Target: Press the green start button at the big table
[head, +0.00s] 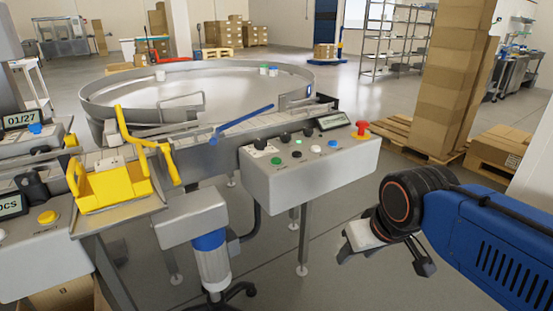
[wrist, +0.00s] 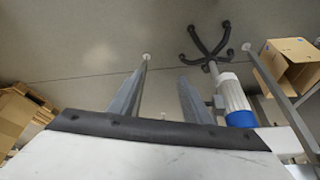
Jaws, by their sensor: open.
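The round metal big table (head: 200,88) stands at the back left in the head view. A grey control box (head: 315,178) stands on legs at its near side. The green button (head: 277,161) is on the left part of the box's sloped face, uncovered. A small lit green spot (head: 298,142) shows higher on the face. My gripper (head: 386,262) hangs at the right in the head view, lower than the button and to its right. It is open, empty and apart from the box. In the wrist view I cannot make out the button.
A red emergency knob (head: 361,129) and black, white and blue buttons share the box. A yellow holder (head: 110,185) and a blue-topped cylinder (head: 211,258) are to the left. Stacked cartons (head: 460,90) on pallets stand behind my arm. A cardboard box (wrist: 290,65) shows in the wrist view.

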